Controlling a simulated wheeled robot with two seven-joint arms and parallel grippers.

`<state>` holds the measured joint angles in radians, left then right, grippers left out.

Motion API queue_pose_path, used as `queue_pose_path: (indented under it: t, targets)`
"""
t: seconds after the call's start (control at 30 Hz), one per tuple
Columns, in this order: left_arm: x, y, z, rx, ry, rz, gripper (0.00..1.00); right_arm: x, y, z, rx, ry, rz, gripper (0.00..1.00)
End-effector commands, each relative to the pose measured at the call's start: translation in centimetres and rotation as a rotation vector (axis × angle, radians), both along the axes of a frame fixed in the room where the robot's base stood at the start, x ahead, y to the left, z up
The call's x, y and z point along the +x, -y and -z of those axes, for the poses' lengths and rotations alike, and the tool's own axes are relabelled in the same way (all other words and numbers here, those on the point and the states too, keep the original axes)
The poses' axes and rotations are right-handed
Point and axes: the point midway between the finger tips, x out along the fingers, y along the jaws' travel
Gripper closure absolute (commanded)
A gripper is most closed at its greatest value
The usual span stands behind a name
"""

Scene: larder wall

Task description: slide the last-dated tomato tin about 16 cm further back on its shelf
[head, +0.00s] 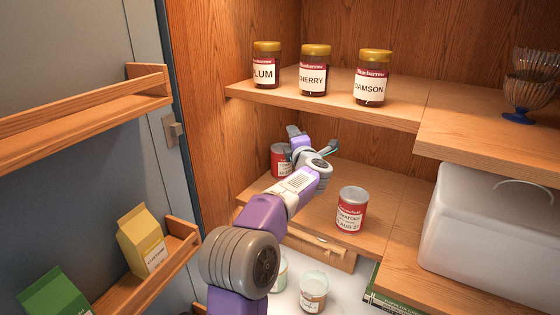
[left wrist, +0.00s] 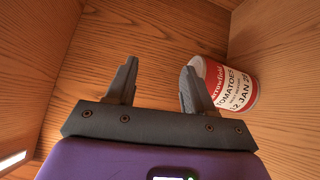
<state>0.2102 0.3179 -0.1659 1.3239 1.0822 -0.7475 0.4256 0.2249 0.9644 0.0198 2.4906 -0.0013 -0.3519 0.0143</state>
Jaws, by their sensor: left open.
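A red and white tomato tin (head: 351,212) stands upright near the front of the middle shelf; its label reads AUG 27. A second red tomato tin (head: 279,161) stands further back at the left, partly hidden by my left gripper (head: 312,139). In the left wrist view a tomato tin (left wrist: 234,86), apparently this back one, shows a JAN date with the year cut off. My left gripper is open and empty at its fingers (left wrist: 157,82). The tin is beside and beyond the right-hand finger, not between the fingers; I cannot tell whether they touch.
Jars labelled plum (head: 265,68), cherry (head: 314,74) and damson (head: 372,80) stand on the shelf above. A white bin (head: 490,235) is at right. The open door's racks hold cartons (head: 142,240) at left. Jars (head: 313,290) stand below.

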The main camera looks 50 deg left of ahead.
Motion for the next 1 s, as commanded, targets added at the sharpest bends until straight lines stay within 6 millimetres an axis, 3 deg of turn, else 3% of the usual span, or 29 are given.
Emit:
queue_pose_path:
  t: [0.03, 0.2, 0.57, 1.0]
  targets:
    - [-0.1, 0.0, 0.3, -0.020, 0.038, 0.013, 0.39, 0.0, 0.0, 0.0, 0.000, 0.000, 0.000, 0.00]
    - [-0.5, -0.1, 1.0, -0.096, 0.184, 0.054, 0.16, 0.0, 0.0, 0.0, 0.000, 0.000, 0.000, 0.00]
    - [-1.3, -0.1, 2.5, -0.283, 0.488, 0.149, 0.16, 0.0, 0.0, 0.1, 0.000, 0.000, 0.000, 0.00]
    - [-3.7, -1.6, 5.4, -0.569, 0.838, 0.230, 0.16, 0.0, 0.0, 0.1, 0.000, 0.000, 0.000, 0.00]
